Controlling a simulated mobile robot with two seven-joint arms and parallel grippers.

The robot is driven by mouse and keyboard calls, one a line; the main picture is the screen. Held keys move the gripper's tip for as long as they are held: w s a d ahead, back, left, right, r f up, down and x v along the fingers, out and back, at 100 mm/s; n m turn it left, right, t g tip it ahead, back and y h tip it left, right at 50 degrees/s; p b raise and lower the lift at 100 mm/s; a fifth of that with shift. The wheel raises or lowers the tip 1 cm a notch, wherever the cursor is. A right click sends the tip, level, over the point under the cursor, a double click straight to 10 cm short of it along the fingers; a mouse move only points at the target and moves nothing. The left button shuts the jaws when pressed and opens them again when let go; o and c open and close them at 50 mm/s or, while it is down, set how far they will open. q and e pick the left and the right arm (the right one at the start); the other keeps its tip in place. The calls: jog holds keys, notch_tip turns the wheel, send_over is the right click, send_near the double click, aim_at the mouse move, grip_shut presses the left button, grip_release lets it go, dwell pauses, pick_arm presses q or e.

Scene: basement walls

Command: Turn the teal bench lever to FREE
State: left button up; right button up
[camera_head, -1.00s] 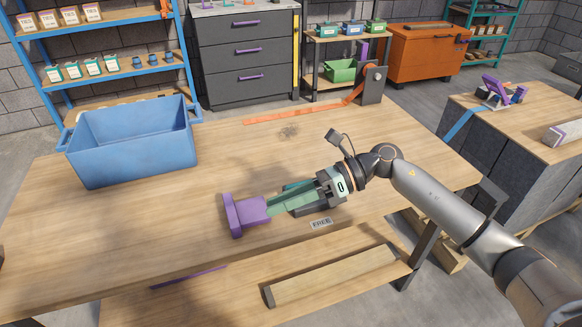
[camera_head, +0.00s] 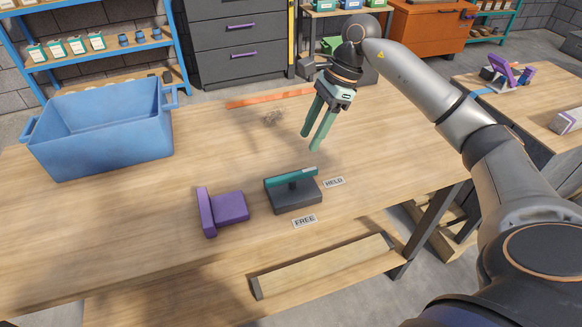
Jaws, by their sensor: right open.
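The teal lever (camera_head: 291,177) is a flat bar on a short post over a dark block base (camera_head: 293,198) on the bench. The bar lies roughly left to right, its right end rising slightly in the picture and nearer the HELD label (camera_head: 334,182). The FREE label (camera_head: 304,221) lies in front of the base. My right gripper (camera_head: 314,141) is open and empty, fingers pointing down, above the bench behind the lever and apart from it. My left gripper is out of view.
A purple L-shaped block (camera_head: 229,207) stands just left of the lever base. A blue crate (camera_head: 100,155) sits on the bench's left side. An orange strip (camera_head: 265,99) lies near the back edge. The bench (camera_head: 150,220) is clear between crate and purple block.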

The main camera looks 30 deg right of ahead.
aim_at(292, 174)
jog(key=x, duration=1.1)
jog(key=shift+a+r, duration=0.1)
grip_shut()
